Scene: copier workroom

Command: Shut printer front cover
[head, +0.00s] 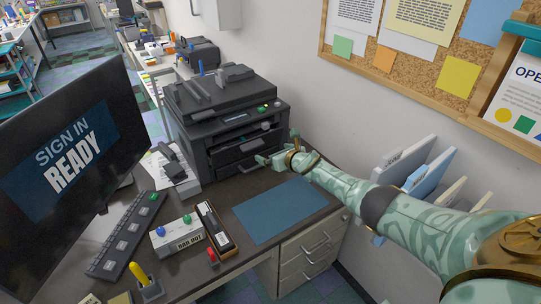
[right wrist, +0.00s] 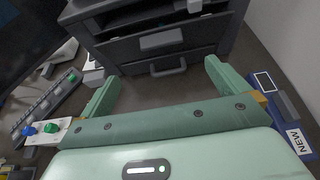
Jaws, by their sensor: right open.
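The dark grey printer (head: 225,118) stands on the desk against the wall. Its front has an open slot near the top and handled panels below. Which panel is the front cover, and how far it stands open, I cannot tell for sure. My right gripper (head: 266,158) is open and empty, close to the lower right of the printer's front. In the right wrist view the two green fingers of the gripper (right wrist: 160,78) are spread wide, pointing towards the printer front (right wrist: 165,42) and its lower handle, with nothing between them. My left gripper is not in view.
A monitor (head: 70,140) and a keypad strip (head: 128,235) are at the left. A labelled box (head: 178,238) with buttons and a narrow tray (head: 216,228) stand in front. A blue mat (head: 278,210) lies below my right arm. File holders (head: 425,172) hang at the right wall.

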